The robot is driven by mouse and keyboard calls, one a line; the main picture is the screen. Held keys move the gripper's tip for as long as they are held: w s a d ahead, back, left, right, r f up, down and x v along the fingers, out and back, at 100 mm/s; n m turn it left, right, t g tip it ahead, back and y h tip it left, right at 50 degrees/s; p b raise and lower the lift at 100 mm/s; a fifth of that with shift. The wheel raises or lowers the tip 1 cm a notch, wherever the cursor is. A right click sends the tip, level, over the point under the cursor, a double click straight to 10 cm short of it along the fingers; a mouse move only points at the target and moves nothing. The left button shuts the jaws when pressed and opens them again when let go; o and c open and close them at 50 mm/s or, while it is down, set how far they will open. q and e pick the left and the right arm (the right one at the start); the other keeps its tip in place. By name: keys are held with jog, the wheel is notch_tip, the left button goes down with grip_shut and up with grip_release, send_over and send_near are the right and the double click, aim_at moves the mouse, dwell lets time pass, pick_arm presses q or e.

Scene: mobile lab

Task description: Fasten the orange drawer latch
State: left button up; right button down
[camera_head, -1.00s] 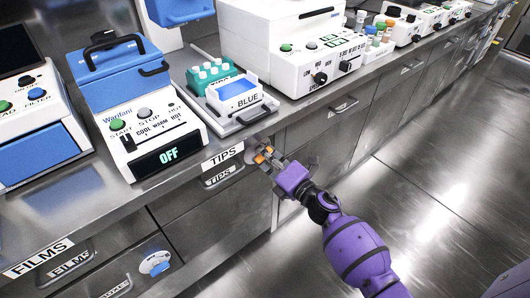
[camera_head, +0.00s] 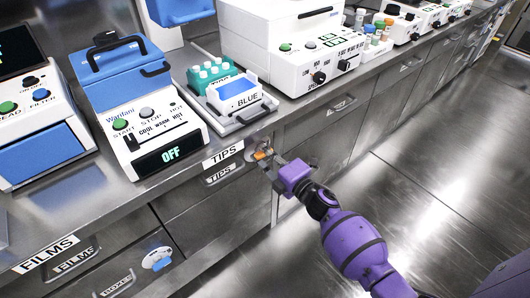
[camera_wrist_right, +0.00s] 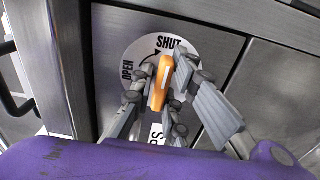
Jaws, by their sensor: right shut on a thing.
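The orange drawer latch (camera_head: 262,154) is on the front of the cabinet beside the drawer labelled TIPS (camera_head: 222,172). In the right wrist view the orange latch handle (camera_wrist_right: 160,84) lies over a round white dial plate (camera_wrist_right: 137,50) marked OPEN and SHUT with an arrow. The handle is close to upright, its top end near the SHUT word. My right gripper (camera_head: 270,160) is shut on the orange latch, with its fingers on both sides of it in the right wrist view (camera_wrist_right: 163,92). My left gripper is not in view.
A blue and white device (camera_head: 137,95) reading OFF and a tray labelled BLUE (camera_head: 240,108) stand on the counter above. Another latch with a blue handle (camera_head: 158,258) is on the lower left drawer. The floor (camera_head: 440,190) at right is clear.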

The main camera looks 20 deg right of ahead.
jog(key=shift+s+d+f, duration=0.1)
jog(key=shift+d+f, duration=0.05)
jog(key=shift+f, duration=0.25)
jog(key=c, duration=1.8)
grip_release()
jog(key=shift+r, duration=0.1)
jog(key=v, duration=1.2)
